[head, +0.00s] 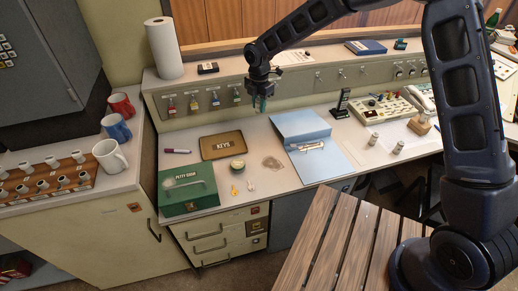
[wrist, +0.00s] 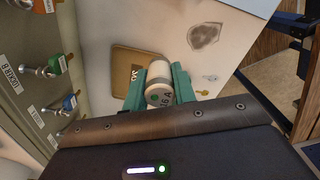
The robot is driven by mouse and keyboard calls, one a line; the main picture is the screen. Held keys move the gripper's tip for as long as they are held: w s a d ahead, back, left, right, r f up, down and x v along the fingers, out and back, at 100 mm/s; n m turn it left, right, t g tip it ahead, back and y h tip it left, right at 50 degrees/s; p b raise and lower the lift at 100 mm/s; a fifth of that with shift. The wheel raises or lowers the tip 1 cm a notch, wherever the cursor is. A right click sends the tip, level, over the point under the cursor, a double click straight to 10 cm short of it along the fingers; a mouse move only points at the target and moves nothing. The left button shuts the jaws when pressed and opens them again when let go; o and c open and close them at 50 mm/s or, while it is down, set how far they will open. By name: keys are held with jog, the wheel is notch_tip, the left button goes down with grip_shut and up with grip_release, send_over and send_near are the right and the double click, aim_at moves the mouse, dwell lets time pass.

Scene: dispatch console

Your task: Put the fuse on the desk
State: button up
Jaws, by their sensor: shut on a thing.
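The fuse is held off the desk, whose pale top also shows in the wrist view (wrist: 178,25). In the head view I cannot make out the fuse between the fingers.
Mugs (head: 110,155) and a fuse rack (head: 45,179) stand left. Some bare desk lies between things.

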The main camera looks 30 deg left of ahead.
notch_tip(320, 180, down, 19)
jog(key=shift+r, duration=0.2)
dwell(0.4)
jog(key=shift+f, duration=0.1)
jog(key=o, duration=1)
notch_tip(320, 180, up, 12)
